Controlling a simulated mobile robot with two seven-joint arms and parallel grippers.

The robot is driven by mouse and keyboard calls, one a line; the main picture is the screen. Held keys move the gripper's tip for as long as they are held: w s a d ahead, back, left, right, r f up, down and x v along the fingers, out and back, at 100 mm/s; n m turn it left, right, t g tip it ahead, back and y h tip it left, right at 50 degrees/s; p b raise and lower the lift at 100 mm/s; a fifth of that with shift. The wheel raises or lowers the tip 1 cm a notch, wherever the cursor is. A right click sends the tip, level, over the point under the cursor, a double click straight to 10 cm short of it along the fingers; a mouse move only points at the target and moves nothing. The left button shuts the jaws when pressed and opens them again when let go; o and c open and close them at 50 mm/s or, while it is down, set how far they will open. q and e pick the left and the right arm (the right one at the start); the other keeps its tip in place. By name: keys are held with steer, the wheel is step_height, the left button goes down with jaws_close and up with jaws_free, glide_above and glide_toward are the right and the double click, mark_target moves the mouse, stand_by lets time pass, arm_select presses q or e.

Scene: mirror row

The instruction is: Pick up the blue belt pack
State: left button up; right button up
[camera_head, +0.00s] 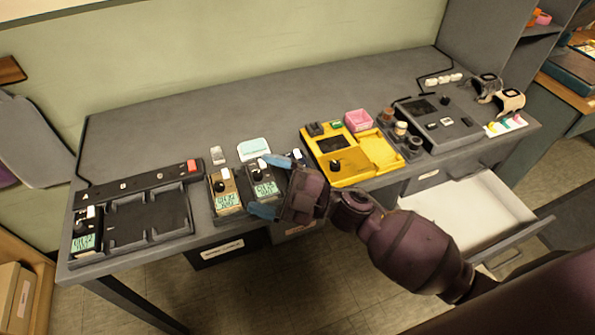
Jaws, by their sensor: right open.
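A dark pack with a white top piece, which looks navy blue (296,157), stands near the table's front edge, mostly hidden behind my right gripper (267,186). My right gripper is open, with one blue-tipped finger behind and one in front. Its fingertips point left, toward a dark grey pack (262,176) with a lit display. I cannot tell whether the fingers touch either pack. A gold-brown pack (224,190) stands left of the grey one, and a black pack (87,232) sits at the charger's left end. My left gripper is not in view.
A black charger tray (150,218) with empty bays lies at the left of the grey table (200,118). A yellow device (335,165) stands right of the gripper, with a black console (440,122) beyond. An open white drawer (470,215) juts out at the front right.

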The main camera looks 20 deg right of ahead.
steer(key=a+n+g, duration=0.4)
steer(key=n+g, duration=0.6)
steer(key=n+h+b, duration=0.3)
steer(key=h, duration=1.6)
glide_toward(299, 152)
steer(key=s, duration=0.2)
steer(key=s+a, duration=0.1)
steer(key=shift+s, duration=0.35)
step_height(299, 152, down, 5)
steer(key=shift+f+b, duration=0.2)
steer(key=shift+b, duration=0.2)
steer(key=shift+s+f, duration=0.1)
steer(key=shift+f, duration=0.25)
steer(key=f, duration=0.2)
steer(key=f+b, duration=0.1)
steer(key=f, duration=0.1)
steer(key=shift+s+a+f, duration=0.15)
steer(key=shift+s+a, duration=0.05)
steer(key=shift+s, duration=0.2)
steer(key=shift+f, duration=0.2)
steer(key=shift+r, duration=0.15)
steer(key=shift+c, duration=0.6)
steer(key=c, duration=1)
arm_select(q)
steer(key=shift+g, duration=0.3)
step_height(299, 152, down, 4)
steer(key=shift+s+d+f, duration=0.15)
